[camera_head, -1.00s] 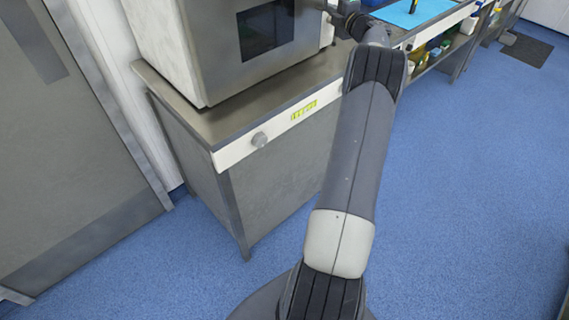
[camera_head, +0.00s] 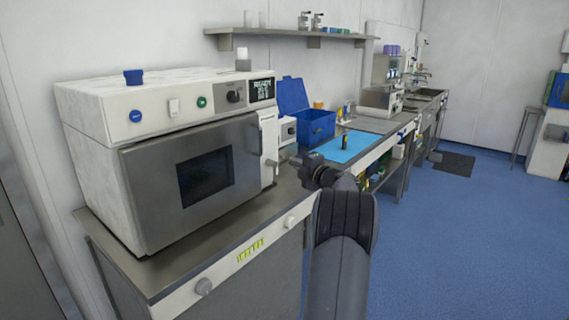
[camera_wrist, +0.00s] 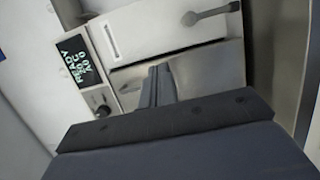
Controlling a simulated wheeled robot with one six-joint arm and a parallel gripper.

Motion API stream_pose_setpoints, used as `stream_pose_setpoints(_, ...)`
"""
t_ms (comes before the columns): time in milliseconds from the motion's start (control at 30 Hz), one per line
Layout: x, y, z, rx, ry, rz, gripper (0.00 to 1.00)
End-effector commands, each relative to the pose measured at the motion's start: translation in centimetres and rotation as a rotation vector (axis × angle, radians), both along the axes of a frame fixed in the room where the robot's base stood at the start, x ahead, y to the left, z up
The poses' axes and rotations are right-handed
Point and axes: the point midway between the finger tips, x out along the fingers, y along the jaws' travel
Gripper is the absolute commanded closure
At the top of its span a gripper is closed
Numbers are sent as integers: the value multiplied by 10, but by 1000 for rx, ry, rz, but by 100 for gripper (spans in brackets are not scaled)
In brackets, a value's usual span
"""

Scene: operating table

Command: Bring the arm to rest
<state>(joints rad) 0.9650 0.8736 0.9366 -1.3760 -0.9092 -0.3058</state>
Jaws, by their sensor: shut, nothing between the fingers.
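My arm reaches up from the bottom of the head view, with its wrist beside the right front of the steel oven (camera_head: 220,140). My gripper (camera_wrist: 158,72) shows in the wrist view as two dark fingers side by side, shut and empty. In the head view its tips are small and partly hidden by my wrist. In the wrist view the oven's display (camera_wrist: 76,62), a knob (camera_wrist: 100,102) and a pale panel with a handle (camera_wrist: 212,14) lie beyond the fingers. I cannot tell the exact gap to the oven.
The oven stands on a steel bench (camera_head: 180,258). A blue mat (camera_head: 343,146) and an open blue box (camera_head: 312,122) lie further along the counter. A wall shelf (camera_head: 290,38) holds small bottles.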

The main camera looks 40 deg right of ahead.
Motion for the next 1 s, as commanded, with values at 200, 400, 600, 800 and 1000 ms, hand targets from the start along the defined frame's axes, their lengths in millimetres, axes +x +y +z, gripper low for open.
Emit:
stream_pose_setpoints(200, -17, -3, 0, -1, 1, 0, 100)
stream_pose_setpoints(400, -18, -3, 0, -1, 0, 1, 100)
stream_pose_setpoints(600, -16, -3, 0, -1, 1, 1, 100)
stream_pose_setpoints(800, 6, 2, 0, 0, 1, 3, 100)
stream_pose_setpoints(1000, 44, 8, 1, -1, 0, 4, 100)
